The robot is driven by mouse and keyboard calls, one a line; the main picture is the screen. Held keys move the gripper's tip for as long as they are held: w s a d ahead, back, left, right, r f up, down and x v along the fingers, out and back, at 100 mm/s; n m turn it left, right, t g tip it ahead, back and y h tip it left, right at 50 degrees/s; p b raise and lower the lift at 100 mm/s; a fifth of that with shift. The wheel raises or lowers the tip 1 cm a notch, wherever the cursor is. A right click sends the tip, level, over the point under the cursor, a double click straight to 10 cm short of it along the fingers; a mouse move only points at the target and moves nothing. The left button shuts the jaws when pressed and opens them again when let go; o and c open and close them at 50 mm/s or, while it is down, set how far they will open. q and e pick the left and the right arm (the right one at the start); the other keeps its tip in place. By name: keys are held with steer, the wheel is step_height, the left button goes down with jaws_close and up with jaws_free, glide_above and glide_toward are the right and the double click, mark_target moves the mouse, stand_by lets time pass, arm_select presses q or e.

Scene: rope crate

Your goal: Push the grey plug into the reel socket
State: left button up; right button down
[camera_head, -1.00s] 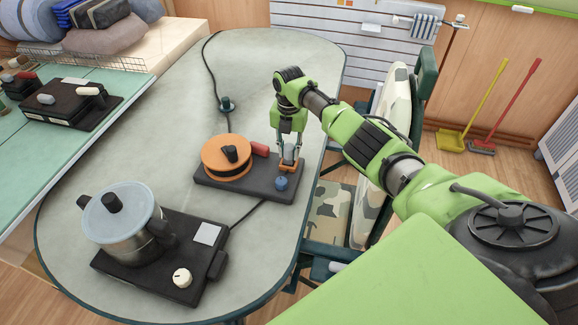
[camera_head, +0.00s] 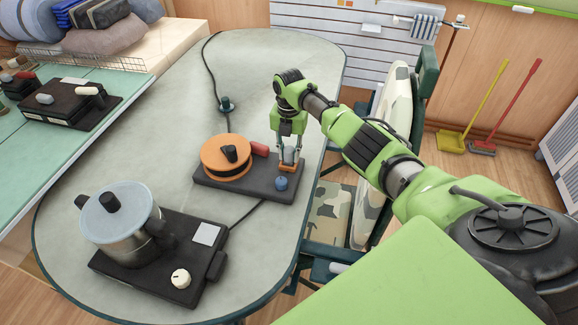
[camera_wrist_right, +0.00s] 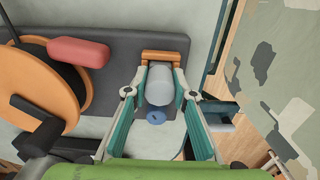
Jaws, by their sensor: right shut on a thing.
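The grey plug (camera_wrist_right: 159,88) is a short, rounded cylinder between the fingers of my right gripper (camera_wrist_right: 160,78), which is shut on it. In the head view the right gripper (camera_head: 290,155) is low over the right end of the reel's dark base, with the plug (camera_head: 290,156) between its fingers. The orange bracket of the reel socket (camera_wrist_right: 161,56) is at the plug's far end in the wrist view. I cannot tell how far the plug is in it. The orange reel (camera_head: 227,158) stands on the same base. My left gripper is not in view.
A blue knob (camera_head: 281,183) is on the base close to the gripper. A red handle (camera_head: 259,149) sits beside the reel. A pot (camera_head: 122,222) stands on a dark hotplate (camera_head: 200,262) at the front.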

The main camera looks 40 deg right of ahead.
mark_target(289, 149)
steer(key=shift+f+b, duration=0.3)
steer(key=shift+f, duration=0.1)
stand_by(0.3)
steer(key=c, duration=1.6)
jaws_free()
steer(key=shift+r, duration=0.25)
step_height(289, 149, up, 7)
steer(key=shift+r, duration=0.1)
